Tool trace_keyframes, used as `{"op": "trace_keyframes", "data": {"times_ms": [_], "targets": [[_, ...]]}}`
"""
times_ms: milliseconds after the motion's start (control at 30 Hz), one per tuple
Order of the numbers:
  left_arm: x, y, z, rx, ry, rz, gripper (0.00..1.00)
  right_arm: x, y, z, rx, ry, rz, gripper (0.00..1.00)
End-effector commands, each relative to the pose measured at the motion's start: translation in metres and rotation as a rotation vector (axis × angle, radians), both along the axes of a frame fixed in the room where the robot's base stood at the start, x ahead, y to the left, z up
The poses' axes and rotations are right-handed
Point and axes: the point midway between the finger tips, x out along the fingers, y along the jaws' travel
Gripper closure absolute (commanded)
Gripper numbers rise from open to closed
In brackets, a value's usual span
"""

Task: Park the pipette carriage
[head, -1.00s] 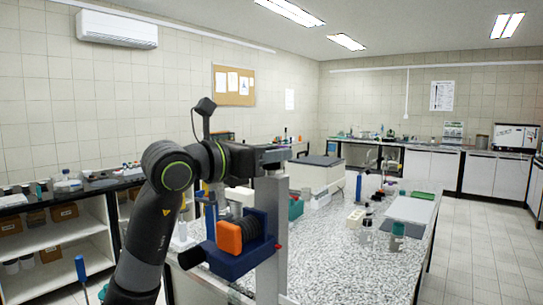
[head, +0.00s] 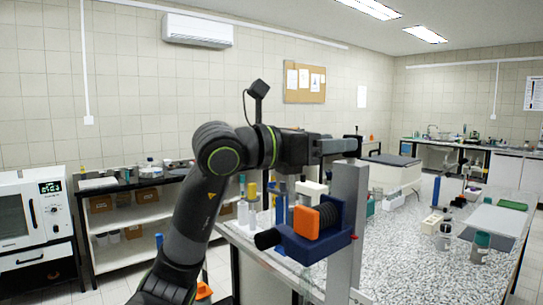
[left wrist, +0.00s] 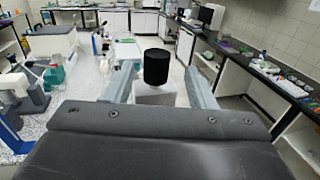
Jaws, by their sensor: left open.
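My left gripper (head: 345,146) is open above the bench, level with the top of a grey post (head: 347,225). In the left wrist view, a black cylinder (left wrist: 157,66) stands on a pale block (left wrist: 154,95) between the open fingers (left wrist: 160,85), apart from both. Pipette-like items with yellow and blue parts (head: 251,190) stand behind my arm. I cannot tell which part is the pipette carriage. My right gripper is out of view.
The speckled bench (head: 400,265) has clear surface in front. A pale box with a grey lid (head: 394,172), bottles (head: 445,236) and a grey tray (head: 494,222) stand on it. Shelves and a white oven (head: 30,215) stand at the left.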

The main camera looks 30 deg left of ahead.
Motion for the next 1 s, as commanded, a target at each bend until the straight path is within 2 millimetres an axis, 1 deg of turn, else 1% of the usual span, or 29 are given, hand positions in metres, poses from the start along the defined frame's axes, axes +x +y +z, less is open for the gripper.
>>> {"op": "trace_keyframes", "data": {"times_ms": [33, 600, 800, 1000], "targets": [[-0.007, 0.006, -0.003, 0.004, -0.003, 0.004, 0.49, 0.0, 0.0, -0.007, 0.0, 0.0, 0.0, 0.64], [-0.067, 0.051, -0.003, 0.003, -0.002, 0.003, 0.49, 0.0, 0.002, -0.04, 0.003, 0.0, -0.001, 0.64], [-0.084, 0.064, -0.003, 0.002, 0.0, 0.001, 0.49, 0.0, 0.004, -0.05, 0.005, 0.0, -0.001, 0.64], [-0.094, 0.07, -0.001, 0.001, 0.001, -0.001, 0.49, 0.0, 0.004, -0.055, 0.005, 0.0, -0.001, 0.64]]}}
